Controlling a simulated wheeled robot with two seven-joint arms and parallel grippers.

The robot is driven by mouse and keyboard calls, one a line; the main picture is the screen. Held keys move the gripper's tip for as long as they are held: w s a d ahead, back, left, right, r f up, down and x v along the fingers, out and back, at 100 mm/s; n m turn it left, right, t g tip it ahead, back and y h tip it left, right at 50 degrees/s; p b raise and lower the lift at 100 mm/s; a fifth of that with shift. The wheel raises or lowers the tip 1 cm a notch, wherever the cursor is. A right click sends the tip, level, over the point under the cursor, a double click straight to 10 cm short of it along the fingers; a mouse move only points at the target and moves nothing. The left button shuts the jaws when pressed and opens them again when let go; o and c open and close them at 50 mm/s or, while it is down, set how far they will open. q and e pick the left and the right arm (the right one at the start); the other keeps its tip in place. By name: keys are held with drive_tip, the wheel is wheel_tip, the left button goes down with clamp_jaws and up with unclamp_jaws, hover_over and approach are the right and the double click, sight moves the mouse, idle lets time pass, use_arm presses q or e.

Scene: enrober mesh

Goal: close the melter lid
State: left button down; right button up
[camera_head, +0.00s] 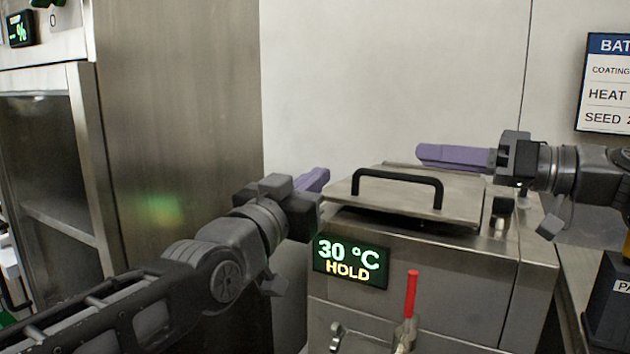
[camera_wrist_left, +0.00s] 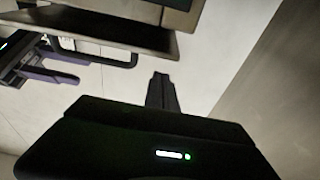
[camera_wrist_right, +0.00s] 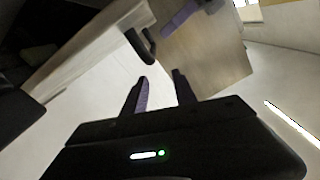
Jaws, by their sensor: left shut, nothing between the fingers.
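The melter lid (camera_head: 408,201) is a flat steel plate with a black bar handle (camera_head: 397,175). It lies low over the melter (camera_head: 450,270), with a dark gap under its front edge. The handle also shows in the right wrist view (camera_wrist_right: 140,46). My left gripper (camera_head: 314,180) is beside the lid's left edge, its purple fingers shut and empty; the closed fingers show in the left wrist view (camera_wrist_left: 161,92). My right gripper (camera_head: 455,157) is above the lid's back right part, its fingers apart and empty in the right wrist view (camera_wrist_right: 160,92). Contact with the lid cannot be told.
A display (camera_head: 350,262) reading 30 °C HOLD and a red-handled tap (camera_head: 411,295) are on the melter's front. A tall steel cabinet (camera_head: 180,150) stands at the left. A wall sign (camera_head: 606,95) and a dark container (camera_head: 608,305) are at the right.

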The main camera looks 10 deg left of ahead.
drive_tip(key=v, duration=0.8)
use_arm(q)
drive_tip(key=v, duration=0.7)
drive_tip(key=shift+s+b, duration=0.35)
drive_tip(key=shift+b, duration=0.1)
use_arm(e)
drive_tip(key=shift+a+f, duration=0.1)
drive_tip(key=shift+f, duration=0.25)
use_arm(q)
drive_tip(key=shift+a+f, duration=0.1)
drive_tip(key=shift+a, duration=0.05)
